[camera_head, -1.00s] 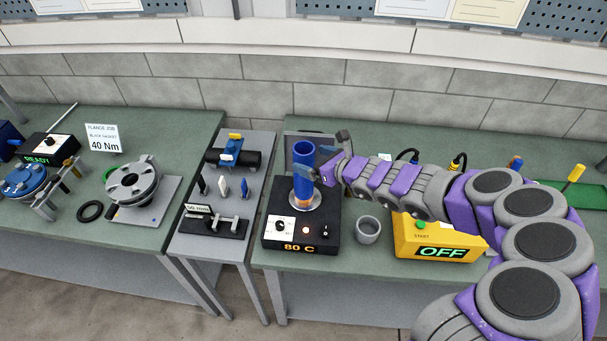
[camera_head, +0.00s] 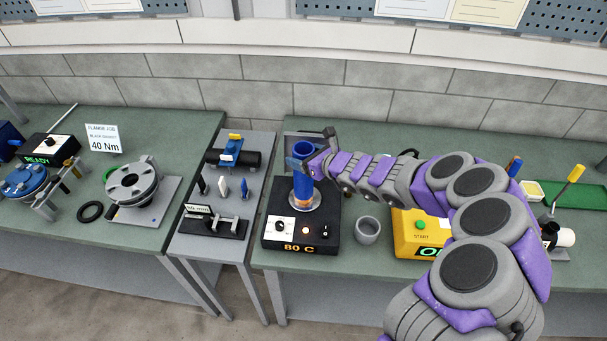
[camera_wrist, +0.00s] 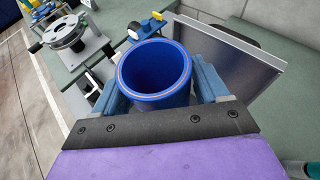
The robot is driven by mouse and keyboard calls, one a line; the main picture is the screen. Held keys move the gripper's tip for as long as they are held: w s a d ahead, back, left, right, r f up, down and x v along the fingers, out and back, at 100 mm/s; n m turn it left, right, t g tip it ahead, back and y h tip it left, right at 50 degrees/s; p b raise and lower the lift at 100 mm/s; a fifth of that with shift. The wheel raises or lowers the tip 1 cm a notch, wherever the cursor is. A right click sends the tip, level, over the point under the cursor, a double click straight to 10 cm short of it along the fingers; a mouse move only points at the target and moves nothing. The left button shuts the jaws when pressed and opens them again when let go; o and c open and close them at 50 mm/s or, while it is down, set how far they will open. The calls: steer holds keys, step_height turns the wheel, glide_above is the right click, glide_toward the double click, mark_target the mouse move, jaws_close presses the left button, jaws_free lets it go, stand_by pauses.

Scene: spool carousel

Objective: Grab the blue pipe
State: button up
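The blue pipe (camera_head: 302,160) stands upright on the black heater box (camera_head: 267,235), its lower end in a round metal seat with an orange glow. My gripper (camera_head: 314,154) reaches in from the right, near the pipe's upper part. In the wrist view the pipe's open round mouth (camera_wrist: 154,74) lies between my two blue-grey fingers (camera_wrist: 160,90), one on each side. The fingers are spread and a narrow gap seems to show on the right; contact on the left is unclear. The pipe's far side and my fingertips are partly hidden.
A grey panel (camera_wrist: 228,62) stands close behind the pipe. Left is a narrow stand (camera_head: 233,250) with blue and black fittings, then a flange (camera_head: 132,183) on another bench.

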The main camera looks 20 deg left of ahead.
jaws_close()
stand_by(0.5)
steer(key=shift+a+r, duration=0.1)
